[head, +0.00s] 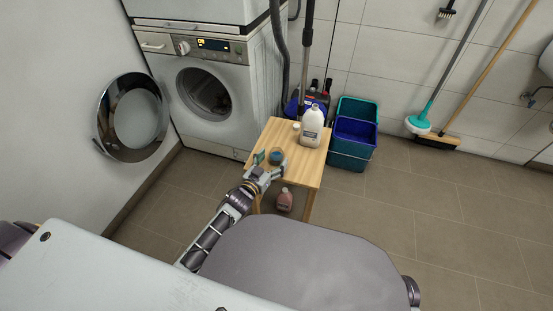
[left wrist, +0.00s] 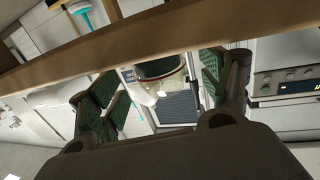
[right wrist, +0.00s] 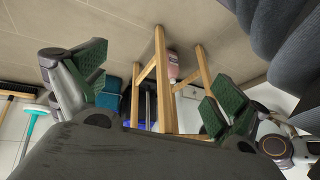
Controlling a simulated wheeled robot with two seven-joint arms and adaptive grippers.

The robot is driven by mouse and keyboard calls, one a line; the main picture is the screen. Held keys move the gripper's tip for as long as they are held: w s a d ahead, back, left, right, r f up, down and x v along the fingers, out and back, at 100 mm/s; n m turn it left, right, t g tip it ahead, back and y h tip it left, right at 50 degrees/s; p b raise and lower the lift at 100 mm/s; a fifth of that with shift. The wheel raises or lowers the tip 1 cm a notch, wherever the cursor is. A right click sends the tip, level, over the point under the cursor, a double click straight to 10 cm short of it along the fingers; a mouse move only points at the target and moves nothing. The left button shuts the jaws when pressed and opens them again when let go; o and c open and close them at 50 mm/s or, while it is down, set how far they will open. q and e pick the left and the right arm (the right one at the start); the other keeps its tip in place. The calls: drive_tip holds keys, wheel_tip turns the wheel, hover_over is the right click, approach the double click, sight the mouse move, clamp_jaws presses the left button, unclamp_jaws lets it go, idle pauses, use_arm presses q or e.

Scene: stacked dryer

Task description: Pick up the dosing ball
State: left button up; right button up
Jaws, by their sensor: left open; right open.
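A white bottle (head: 312,126) and a small white cap (head: 296,125) stand farther back on the table. A pink bottle (head: 285,199) is on the floor below. Teal and blue bins (head: 354,133) stand right. The washer (head: 205,90) has its round door (head: 133,117) open. Right floor is free.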

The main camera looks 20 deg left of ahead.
sight(273, 157)
use_arm(q)
drive_tip(key=shift+b+x, duration=0.55)
drive_tip(key=shift+x, duration=1)
use_arm(e)
drive_tip(key=f, duration=0.2)
drive_tip(key=shift+w+a+f+t, duration=0.15)
drive_tip(key=shift+a+f+t, duration=0.15)
use_arm(q)
drive_tip(key=c, duration=1.2)
drive_tip(key=shift+o, duration=0.2)
drive_tip(key=shift+r+p, duration=0.35)
drive_tip(key=shift+r, duration=0.3)
drive_tip(key=shift+r+p, duration=1.95)
drive_tip(key=shift+r, duration=2.4)
use_arm(e)
wheel_tip(273, 157, up, 10)
drive_tip(key=s+d+g+h, duration=0.1)
drive_tip(key=d, duration=0.1)
drive_tip(key=shift+d+f+g, duration=0.15)
drive_tip(key=shift+d+g, duration=0.1)
drive_tip(key=shift+g, duration=0.15)
